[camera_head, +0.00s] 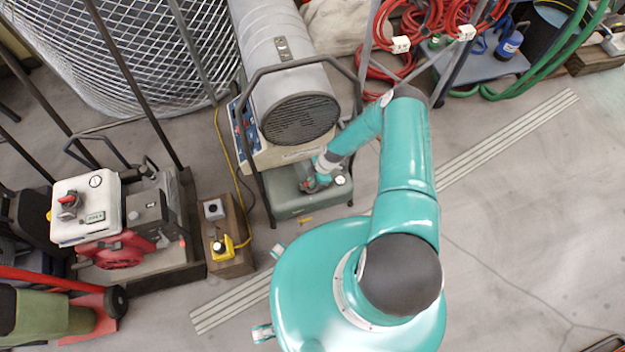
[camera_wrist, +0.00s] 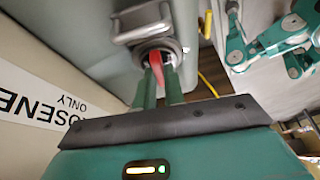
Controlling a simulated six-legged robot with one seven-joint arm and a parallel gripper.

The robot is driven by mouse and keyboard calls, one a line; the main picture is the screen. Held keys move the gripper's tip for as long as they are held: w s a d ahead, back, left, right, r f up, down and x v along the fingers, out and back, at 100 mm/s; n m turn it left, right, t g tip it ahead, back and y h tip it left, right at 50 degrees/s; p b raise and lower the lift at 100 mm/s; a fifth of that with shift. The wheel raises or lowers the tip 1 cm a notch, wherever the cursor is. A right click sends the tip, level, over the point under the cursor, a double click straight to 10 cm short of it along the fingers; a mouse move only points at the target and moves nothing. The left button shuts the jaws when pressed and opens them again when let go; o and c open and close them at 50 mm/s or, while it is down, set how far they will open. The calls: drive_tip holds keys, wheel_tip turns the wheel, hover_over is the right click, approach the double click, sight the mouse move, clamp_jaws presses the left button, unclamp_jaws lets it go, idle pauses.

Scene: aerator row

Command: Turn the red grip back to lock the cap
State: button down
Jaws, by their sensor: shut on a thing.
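The red grip (camera_wrist: 157,69) stands in a round metal collar, the cap (camera_wrist: 170,45), on the grey-green tank of the heater. In the wrist view my gripper (camera_wrist: 158,75) has its two green fingers on either side of the red grip, closed on it. The grip looks roughly upright in that picture. In the head view my gripper (camera_head: 310,184) reaches down to the tank (camera_head: 293,201) at the heater's front, and a bit of red shows at its tips. My gripper hides most of the cap there.
The grey cylindrical heater (camera_head: 285,75) stands above the tank, inside a dark tube frame (camera_head: 262,180). A wooden block (camera_head: 228,240) with a yellow item is to the left, near a red and white generator (camera_head: 85,210). Floor to the right is open.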

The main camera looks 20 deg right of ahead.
drive_tip(key=m, duration=0.2)
drive_tip(key=m+t, duration=0.1)
drive_tip(key=m, duration=0.1)
drive_tip(key=shift+s+t, duration=0.1)
drive_tip(key=shift+t, duration=0.2)
drive_tip(key=m, duration=0.2)
drive_tip(key=m+t+h, duration=0.1)
drive_tip(key=m, duration=0.1)
drive_tip(key=shift+s+a+m+h, duration=0.1)
drive_tip(key=shift+a+m+h, duration=0.05)
drive_tip(key=shift+m+h, duration=0.2)
drive_tip(key=m+t+h, duration=0.1)
drive_tip(key=m, duration=0.3)
drive_tip(key=shift+m, duration=0.35)
drive_tip(key=shift+a+m+t+h, duration=0.1)
drive_tip(key=shift+m+t+h, duration=0.1)
drive_tip(key=shift+m+h, duration=0.55)
drive_tip(key=shift+m+t+h, duration=0.2)
drive_tip(key=shift+m, duration=0.95)
drive_tip(key=c, duration=1.5)
unclamp_jaws()
drive_tip(key=shift+s+r, duration=0.1)
drive_tip(key=shift+r, duration=0.05)
